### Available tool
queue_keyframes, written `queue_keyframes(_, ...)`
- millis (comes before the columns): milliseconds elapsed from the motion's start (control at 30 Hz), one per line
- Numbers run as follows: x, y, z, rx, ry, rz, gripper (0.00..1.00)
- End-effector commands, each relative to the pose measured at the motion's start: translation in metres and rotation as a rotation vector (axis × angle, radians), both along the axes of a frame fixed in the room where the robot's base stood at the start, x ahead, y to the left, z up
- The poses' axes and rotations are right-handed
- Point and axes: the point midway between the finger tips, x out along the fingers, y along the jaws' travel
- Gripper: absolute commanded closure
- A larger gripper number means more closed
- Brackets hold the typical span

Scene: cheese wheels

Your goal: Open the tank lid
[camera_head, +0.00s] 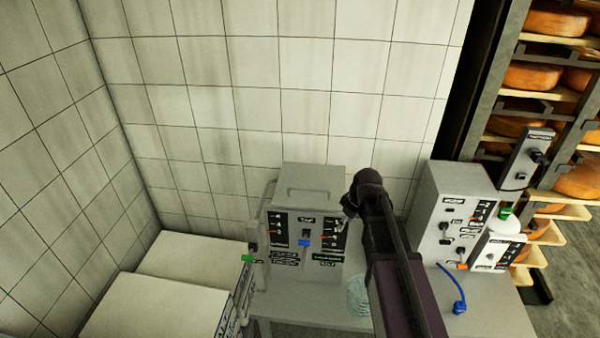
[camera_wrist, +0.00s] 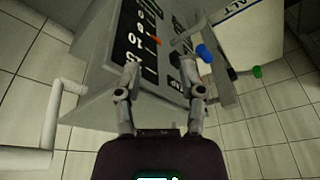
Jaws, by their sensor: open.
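The tank (camera_head: 322,178) is a grey box against the tiled wall in the head view. Its lid is on top, looks shut, and has a low bar handle. The front carries black panels with scales, an orange mark and a blue knob (camera_head: 304,243). My gripper (camera_head: 345,212) is at the tank's right front, beside the right-hand panel and partly hidden by my arm. In the wrist view my gripper (camera_wrist: 162,88) has its fingers apart with nothing held between them. The tank's front panel (camera_wrist: 137,45) and blue knob (camera_wrist: 204,53) lie beyond the fingertips.
A pale bent bar (camera_wrist: 62,115) is at left in the wrist view. A second grey control box (camera_head: 440,215) and a blue hooked item (camera_head: 459,306) are on the right. White blocks (camera_head: 150,305) lie at left. Cheese shelves (camera_head: 555,105) stand far right.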

Motion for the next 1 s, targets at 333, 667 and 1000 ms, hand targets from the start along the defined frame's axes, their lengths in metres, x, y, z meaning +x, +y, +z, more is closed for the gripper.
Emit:
queue_keyframes(333,0.051,0.047,0.085,0.038,-0.120,0.319,0.49)
queue_keyframes(667,0.086,0.086,0.142,0.058,-0.233,0.573,0.49)
queue_keyframes(1000,0.095,0.099,0.156,0.062,-0.275,0.658,0.49)
